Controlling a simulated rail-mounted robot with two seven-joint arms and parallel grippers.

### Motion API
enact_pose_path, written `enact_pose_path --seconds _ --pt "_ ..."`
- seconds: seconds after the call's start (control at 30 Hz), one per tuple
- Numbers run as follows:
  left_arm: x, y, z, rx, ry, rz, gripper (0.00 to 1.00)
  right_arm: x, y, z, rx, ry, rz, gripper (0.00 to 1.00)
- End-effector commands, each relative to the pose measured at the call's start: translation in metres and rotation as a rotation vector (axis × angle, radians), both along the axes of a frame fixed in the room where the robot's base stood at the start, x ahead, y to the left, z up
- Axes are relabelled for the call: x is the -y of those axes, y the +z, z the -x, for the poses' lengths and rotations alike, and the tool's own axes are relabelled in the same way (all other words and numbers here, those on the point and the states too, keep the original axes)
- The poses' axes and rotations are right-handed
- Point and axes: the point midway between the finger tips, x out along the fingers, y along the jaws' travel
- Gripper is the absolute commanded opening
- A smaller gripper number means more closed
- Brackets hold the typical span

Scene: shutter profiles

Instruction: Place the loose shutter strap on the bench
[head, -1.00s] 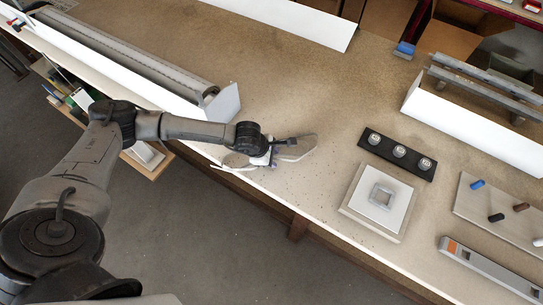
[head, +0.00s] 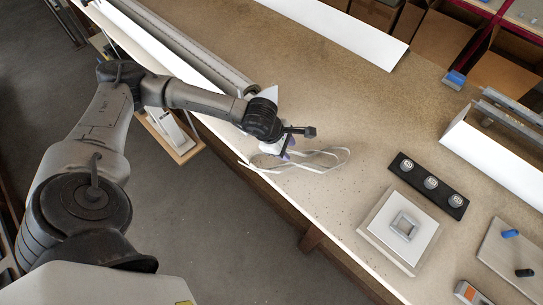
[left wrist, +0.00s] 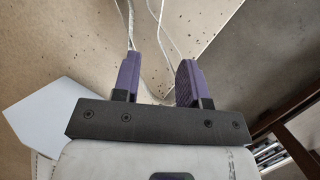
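The loose shutter strap (head: 322,161) is a thin pale band in long loops at the bench's front edge. It appears to lie on the bench top, with a short piece near the edge left of the gripper. My left gripper (head: 286,150) is right at the strap's near end. In the left wrist view the purple fingers of my left gripper (left wrist: 159,75) stand wide apart. Strands of the strap (left wrist: 162,38) run up from between them, without both fingers pressing on them. The strap's near end is partly hidden by the gripper. My right gripper is not in view.
The bench (head: 340,100) has free room behind the strap. A long roller in a white housing (head: 205,58) lies behind my left arm. To the right are a black strip with round pieces (head: 431,183), a white square plate (head: 385,232) and a pegged board (head: 497,255).

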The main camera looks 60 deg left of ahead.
Motion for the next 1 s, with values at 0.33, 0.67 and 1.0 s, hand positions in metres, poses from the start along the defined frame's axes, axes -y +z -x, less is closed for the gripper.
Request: enact_pose_path --seconds 0.33,0.67,1.0 --pt "0.111 0.011 0.021 -0.045 -0.032 0.487 0.39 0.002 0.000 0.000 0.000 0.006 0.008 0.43" --pt "0.211 0.133 0.025 -0.221 0.539 1.861 0.39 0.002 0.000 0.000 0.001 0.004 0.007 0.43" --pt "0.102 0.031 0.042 0.330 -1.987 -2.258 0.39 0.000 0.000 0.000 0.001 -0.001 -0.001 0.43"
